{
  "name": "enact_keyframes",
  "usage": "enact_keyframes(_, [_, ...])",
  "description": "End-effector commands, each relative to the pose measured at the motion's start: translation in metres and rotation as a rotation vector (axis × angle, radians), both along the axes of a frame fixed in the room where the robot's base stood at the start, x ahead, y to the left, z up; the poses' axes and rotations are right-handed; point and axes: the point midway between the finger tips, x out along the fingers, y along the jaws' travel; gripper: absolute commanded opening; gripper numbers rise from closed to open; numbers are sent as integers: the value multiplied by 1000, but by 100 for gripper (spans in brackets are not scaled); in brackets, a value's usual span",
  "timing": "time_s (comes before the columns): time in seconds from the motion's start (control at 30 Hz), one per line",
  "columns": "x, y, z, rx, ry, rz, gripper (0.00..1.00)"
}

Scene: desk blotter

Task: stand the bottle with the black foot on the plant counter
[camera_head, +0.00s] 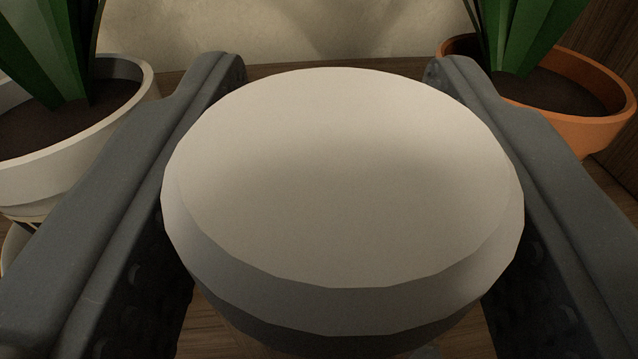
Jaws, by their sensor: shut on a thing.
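A round white thing with a flat, bevelled top (340,190) fills the middle of the view, seen from above and close up. It looks like the top of a bottle, but its lower part and any black foot are hidden beneath it. My gripper (335,75) has one dark grey finger on each side of it and is shut on it. A wooden surface (275,72), likely the plant counter, shows behind and below. Whether the bottle touches that surface cannot be seen.
A white pot (40,180) with a green plant stands at the left. An orange pot (575,125) with a green plant stands at the right. A pale wall (320,30) is behind, and dark wood panelling is at the far right. Something partly hidden shows below the white pot.

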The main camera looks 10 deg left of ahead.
Motion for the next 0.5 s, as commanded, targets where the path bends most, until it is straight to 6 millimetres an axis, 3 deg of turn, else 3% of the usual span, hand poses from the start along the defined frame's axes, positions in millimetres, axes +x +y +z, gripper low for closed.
enact_keyframes(0.33, [0, 0, -3, 0, -2, 0, 18])
enact_keyframes(0.37, [0, 0, -3, 0, -3, 0, 46])
enact_keyframes(0.4, [0, -1, -3, 0, -3, 0, 57])
enact_keyframes(0.43, [0, -1, -3, 0, -3, 0, 65])
enact_keyframes(0.5, [0, -1, -3, 0, -3, 0, 65])
